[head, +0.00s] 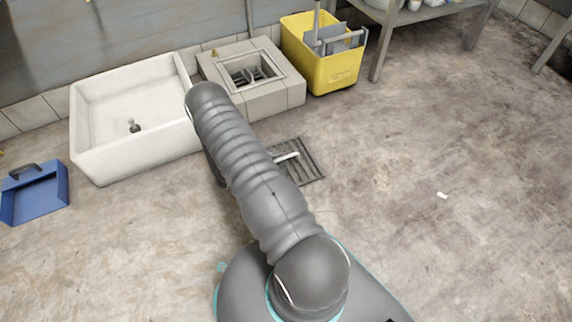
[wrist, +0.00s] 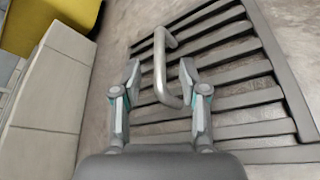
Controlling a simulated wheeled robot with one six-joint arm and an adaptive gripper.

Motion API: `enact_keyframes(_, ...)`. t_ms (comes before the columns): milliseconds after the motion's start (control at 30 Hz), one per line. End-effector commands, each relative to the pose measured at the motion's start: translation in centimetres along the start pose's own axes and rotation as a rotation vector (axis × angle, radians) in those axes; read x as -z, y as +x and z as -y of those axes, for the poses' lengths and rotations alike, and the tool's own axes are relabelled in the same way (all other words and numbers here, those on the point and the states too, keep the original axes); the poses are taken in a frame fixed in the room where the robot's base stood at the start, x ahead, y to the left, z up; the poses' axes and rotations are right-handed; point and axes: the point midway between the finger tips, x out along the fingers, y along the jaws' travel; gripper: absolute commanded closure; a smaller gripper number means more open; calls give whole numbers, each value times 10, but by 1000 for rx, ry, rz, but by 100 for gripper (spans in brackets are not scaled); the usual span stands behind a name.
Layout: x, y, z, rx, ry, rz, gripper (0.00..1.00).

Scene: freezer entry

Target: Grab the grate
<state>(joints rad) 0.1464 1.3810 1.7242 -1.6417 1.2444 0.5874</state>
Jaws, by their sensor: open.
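The grate (head: 308,168) is a dark grey slatted square on the floor, partly hidden behind my arm in the head view. It has a light metal loop handle (head: 287,156). In the wrist view the grate (wrist: 285,75) fills the right side, and its handle (wrist: 160,68) stands up from the slats. My gripper (wrist: 160,80) is open, with one finger on each side of the handle's near part. I cannot tell whether either finger touches it. In the head view my gripper is hidden behind my arm.
A white basin (head: 88,125) and a low tiled block (head: 283,103) with a square opening stand along the wall. A yellow bucket (head: 340,75) is beside the block. A blue dustpan (head: 40,195) lies at the left. The floor to the right is mostly clear.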

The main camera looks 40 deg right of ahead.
Motion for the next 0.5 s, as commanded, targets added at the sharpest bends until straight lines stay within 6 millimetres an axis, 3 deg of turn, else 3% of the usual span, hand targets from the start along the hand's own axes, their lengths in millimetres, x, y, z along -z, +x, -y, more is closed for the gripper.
enact_keyframes(333, 1, 41, 0, 3, 3, 2, 57)
enact_keyframes(500, 1, 52, 0, 2, 1, 1, 57)
